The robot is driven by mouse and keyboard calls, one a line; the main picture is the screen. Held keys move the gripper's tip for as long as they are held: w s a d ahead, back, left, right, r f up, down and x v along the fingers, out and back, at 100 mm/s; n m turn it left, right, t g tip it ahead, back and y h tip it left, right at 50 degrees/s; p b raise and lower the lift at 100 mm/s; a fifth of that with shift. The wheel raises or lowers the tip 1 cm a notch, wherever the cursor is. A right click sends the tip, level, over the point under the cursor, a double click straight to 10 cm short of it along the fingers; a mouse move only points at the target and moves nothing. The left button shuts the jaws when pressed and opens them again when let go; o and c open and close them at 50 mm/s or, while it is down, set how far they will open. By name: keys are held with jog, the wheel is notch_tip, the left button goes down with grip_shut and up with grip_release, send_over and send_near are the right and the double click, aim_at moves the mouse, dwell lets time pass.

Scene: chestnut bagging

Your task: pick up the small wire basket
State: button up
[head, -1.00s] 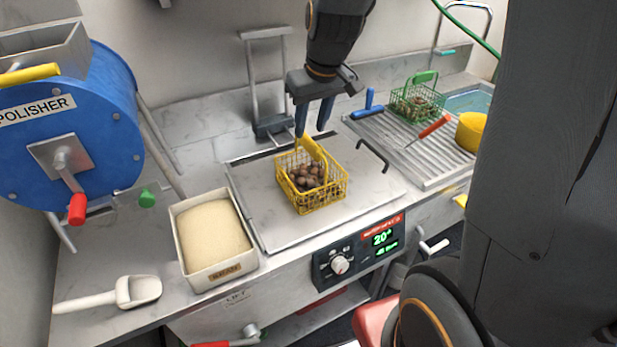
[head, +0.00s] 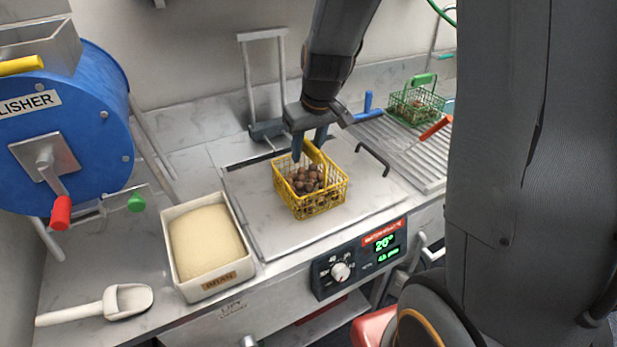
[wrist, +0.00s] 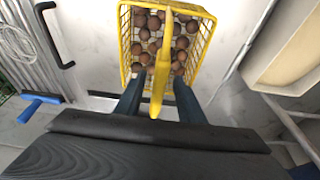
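The small yellow wire basket (head: 318,200) holds several brown chestnuts and stands on the flat metal lid of the counter unit. It has a solid yellow handle (head: 313,152) at its back side. My gripper (head: 308,150) is low at the basket's back, its two dark fingers apart with the handle between them. In the wrist view the gripper (wrist: 158,105) has its fingers on either side of the yellow handle (wrist: 160,75), with gaps visible. The basket (wrist: 205,40) lies just beyond the fingertips.
A bin labelled BRAN (head: 165,235) and a white scoop (head: 125,300) are on the left, near the blue polisher (head: 80,130). A black lid handle (head: 372,158) is right of the yellow basket.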

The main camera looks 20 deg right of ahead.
jog(key=shift+p+x, duration=0.45)
jog(key=shift+x, duration=1.35)
jog(key=shift+d, duration=0.15)
grip_shut()
